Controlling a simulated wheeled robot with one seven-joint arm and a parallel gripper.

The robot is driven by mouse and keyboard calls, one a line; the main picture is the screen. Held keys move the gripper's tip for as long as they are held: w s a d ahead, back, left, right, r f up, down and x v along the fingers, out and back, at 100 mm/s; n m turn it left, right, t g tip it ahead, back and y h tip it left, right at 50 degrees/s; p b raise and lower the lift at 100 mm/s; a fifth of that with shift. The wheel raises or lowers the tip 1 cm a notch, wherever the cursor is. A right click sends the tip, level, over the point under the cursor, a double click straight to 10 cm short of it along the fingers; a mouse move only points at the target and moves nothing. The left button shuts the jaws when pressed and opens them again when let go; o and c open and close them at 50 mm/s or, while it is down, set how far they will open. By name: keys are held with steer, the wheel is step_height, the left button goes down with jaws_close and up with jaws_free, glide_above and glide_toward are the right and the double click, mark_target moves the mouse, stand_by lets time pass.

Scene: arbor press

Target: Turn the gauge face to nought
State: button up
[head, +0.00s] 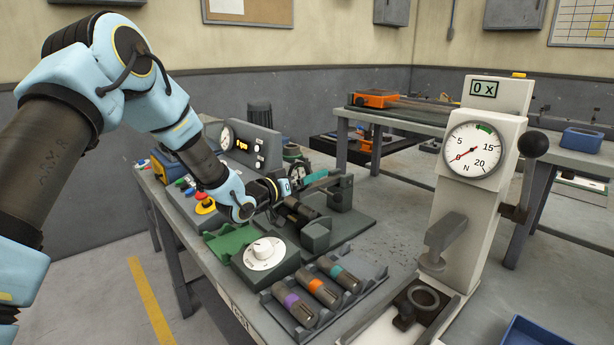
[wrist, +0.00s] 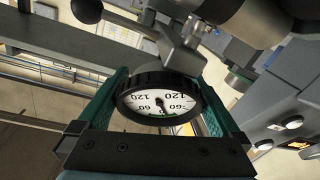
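The dial gauge (wrist: 160,98) has a black knurled bezel and a white face. The face appears upside down in the wrist view, with 60 and 120 legible on both sides. Its dark needle points down toward a green mark at the lower edge, where the zero figure is cut off. My gripper's (wrist: 161,85) two teal fingers stand on either side of the bezel. I cannot tell whether they press on it. In the head view the gauge (head: 296,174) is small and partly covered, beside my gripper (head: 316,181) above the workbench fixture.
A white press (head: 467,215) with a round N dial and a black-knobbed lever stands at the right. A grey control panel (head: 256,146) stands behind my wrist.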

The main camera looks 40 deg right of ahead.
steer(key=a+b, duration=0.3)
steer(key=a, duration=0.7)
steer(key=shift+s+a+b, duration=0.3)
steer(key=shift+a+b, duration=0.05)
steer(key=shift+a, duration=0.05)
